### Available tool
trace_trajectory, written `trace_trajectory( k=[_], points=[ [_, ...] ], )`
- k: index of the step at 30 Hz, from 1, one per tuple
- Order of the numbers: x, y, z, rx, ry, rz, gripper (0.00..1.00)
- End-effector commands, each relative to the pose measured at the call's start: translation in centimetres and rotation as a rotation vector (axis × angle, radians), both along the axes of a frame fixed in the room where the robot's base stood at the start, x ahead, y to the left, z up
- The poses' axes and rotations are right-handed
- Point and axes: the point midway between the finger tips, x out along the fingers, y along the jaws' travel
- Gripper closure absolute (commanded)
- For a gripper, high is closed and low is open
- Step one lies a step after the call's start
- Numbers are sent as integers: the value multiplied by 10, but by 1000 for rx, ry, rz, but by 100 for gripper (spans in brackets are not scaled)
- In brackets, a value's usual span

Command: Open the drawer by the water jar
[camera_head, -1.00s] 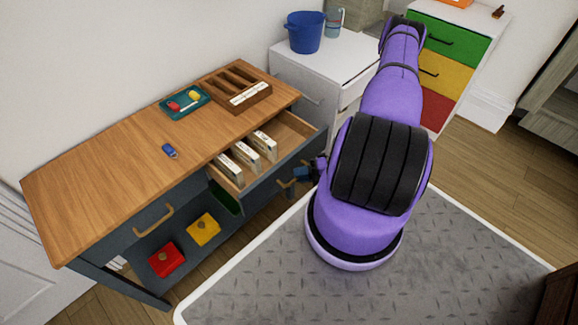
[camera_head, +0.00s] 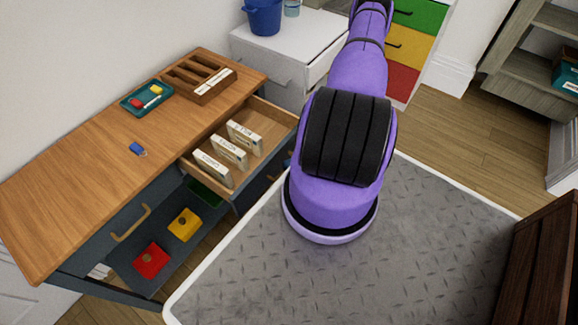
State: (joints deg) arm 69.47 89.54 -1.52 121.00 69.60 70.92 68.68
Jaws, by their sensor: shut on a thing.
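The water jar (camera_head: 292,8) is small and bluish, cut off by the top edge. It stands on a white cabinet (camera_head: 283,44) beside a blue bucket (camera_head: 264,17). Right of the wooden-topped desk (camera_head: 70,190), on the side nearest the cabinet, a drawer (camera_head: 262,116) stands pulled out. Several white labelled boxes (camera_head: 229,152) stand in it. My gripper (camera_head: 287,164) is at this drawer's front, shut on its handle. Only a dark blue sliver of it shows beside my purple arm, and the grip itself is hidden.
The desk's left drawer (camera_head: 130,222) is shut. A teal tray (camera_head: 147,97) and wooden organizer (camera_head: 200,76) stand on top.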

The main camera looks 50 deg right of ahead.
Motion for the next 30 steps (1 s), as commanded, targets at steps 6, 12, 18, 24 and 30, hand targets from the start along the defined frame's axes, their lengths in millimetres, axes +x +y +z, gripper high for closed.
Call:
trace_trajectory(
  k=[6,12,18,24,30],
  points=[
    [0,0,0,-1,1,0,62],
    [0,0,0,0,0,0,62],
    [-10,-12,2,-3,0,0,62],
    [-34,-38,7,-2,1,-2,62],
    [-57,-63,11,-3,2,-2,62]
  ],
)
